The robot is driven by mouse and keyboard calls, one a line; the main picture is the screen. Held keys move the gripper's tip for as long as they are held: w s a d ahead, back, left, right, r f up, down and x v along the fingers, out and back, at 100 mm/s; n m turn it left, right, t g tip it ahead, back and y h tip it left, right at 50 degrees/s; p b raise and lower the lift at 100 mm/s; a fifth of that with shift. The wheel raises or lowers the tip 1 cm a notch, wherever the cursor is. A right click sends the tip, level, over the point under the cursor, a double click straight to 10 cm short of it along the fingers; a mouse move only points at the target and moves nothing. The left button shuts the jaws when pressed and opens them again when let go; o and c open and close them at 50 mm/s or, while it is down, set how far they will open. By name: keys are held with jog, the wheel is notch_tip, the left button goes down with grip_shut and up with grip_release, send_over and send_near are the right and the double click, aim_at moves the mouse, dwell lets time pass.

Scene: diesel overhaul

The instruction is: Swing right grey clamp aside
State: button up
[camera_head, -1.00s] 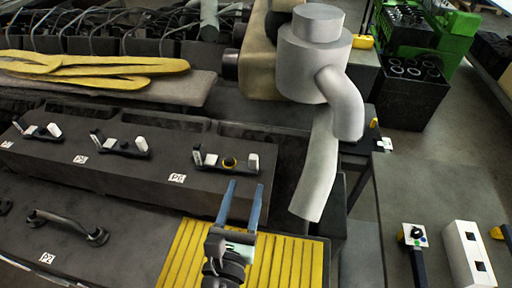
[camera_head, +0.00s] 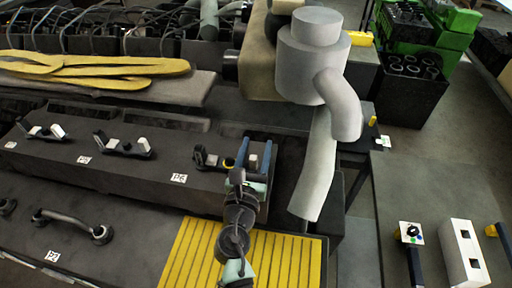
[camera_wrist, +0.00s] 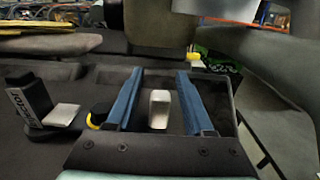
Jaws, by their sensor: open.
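The right grey clamp (camera_wrist: 159,110) is a small light grey block at the right end of the black block's top. In the wrist view it stands between the two blue fingers of my gripper (camera_wrist: 160,72), with gaps on both sides. In the head view my gripper (camera_head: 254,153) is open over that end, and the clamp is mostly hidden by the fingers. A yellow-and-black round part (camera_wrist: 98,115) lies just left of the left finger. The left clamp (camera_wrist: 35,104), with a dark upright part and a light grey piece, stands further left.
Similar clamp sets (camera_head: 122,146) line the block to the left, with white labels (camera_head: 179,177). A large grey pipe (camera_head: 318,165) rises close to the right of my gripper. A yellow ribbed mat (camera_head: 195,250) lies in front. A grey bench (camera_head: 445,190) is further right.

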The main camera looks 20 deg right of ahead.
aim_at(253, 163)
grip_shut()
